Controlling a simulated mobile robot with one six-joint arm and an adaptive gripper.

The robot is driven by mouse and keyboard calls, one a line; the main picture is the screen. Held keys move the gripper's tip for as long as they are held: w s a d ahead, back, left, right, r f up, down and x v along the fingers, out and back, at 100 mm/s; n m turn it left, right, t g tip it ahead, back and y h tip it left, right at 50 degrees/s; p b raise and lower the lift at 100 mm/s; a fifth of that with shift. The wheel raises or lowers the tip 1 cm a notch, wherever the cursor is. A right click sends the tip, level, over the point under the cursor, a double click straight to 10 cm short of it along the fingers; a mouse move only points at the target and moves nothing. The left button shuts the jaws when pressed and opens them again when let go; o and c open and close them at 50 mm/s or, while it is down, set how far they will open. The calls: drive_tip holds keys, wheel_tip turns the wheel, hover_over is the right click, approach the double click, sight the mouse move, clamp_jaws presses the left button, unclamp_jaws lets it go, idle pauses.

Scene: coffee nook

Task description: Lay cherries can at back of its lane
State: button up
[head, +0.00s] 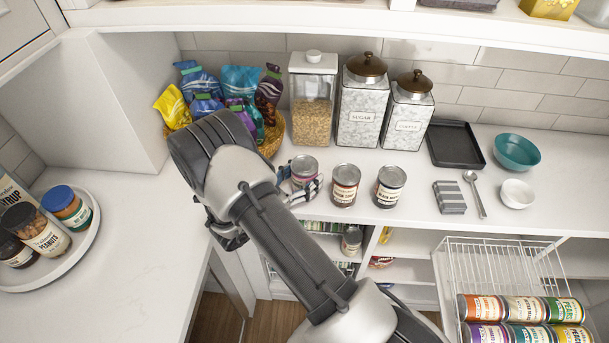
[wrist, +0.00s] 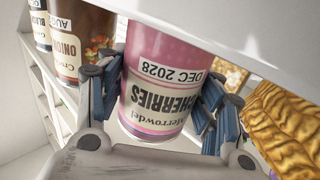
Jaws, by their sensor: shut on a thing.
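The cherries can (wrist: 160,85), with a pink and cream label, is between the fingers of my gripper (wrist: 165,100) in the wrist view, its label upside down there. In the head view the can (head: 304,167) stands upright at the counter's front edge, its top showing above my gripper (head: 303,188). I cannot tell whether its base touches the counter. The white wire rack (head: 490,258) is at the lower right of the head view. Several cans lie on their sides at its near end, and the wires behind them are bare. Which lane belongs to cherries does not show.
An onion can (head: 345,186) and a black-labelled can (head: 389,186) stand right of my gripper. A basket of bags (head: 268,140), a grain jar (head: 312,108) and two canisters (head: 362,105) stand behind.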

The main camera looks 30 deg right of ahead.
drive_tip(key=o, duration=1.4)
drive_tip(key=shift+f, duration=0.1)
drive_tip(key=shift+r, duration=0.25)
drive_tip(key=p+v, duration=0.2)
drive_tip(key=v, duration=1)
